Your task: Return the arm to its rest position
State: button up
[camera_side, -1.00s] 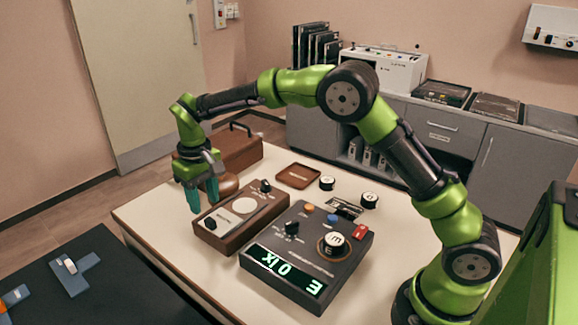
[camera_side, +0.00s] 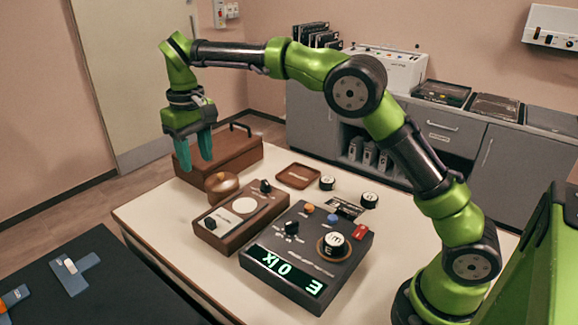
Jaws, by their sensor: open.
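My gripper (camera_side: 194,155) hangs at the end of my green and black arm, at the left of the side view. Its two teal fingers point down and are apart, with nothing between them. The gripper is above the table's left end, in front of the brown case in the picture. A round brown wooden object (camera_side: 222,185) sits on the table below and to the right of the fingers, apart from them.
A wooden box with a dial (camera_side: 236,222) and a dark console (camera_side: 318,262) with a lit display stand on the white table (camera_side: 150,222). A brown case (camera_side: 237,150), a small tray (camera_side: 298,176) and two black-and-white cylinders (camera_side: 369,200) are behind. A dark padded surface (camera_side: 110,295) lies front left.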

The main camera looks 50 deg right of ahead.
jog(key=s+d+m+t+y, duration=0.1)
jog(key=s+d+m+t, duration=0.1)
jog(key=s, duration=1.1)
jog(key=s+d+r+m+t+y, duration=0.1)
jog(key=s+d+t, duration=0.4)
jog(key=s, duration=0.9)
jog(key=shift+s+d+m, duration=0.25)
jog(key=shift+d+m, duration=0.25)
jog(key=shift+d, duration=0.15)
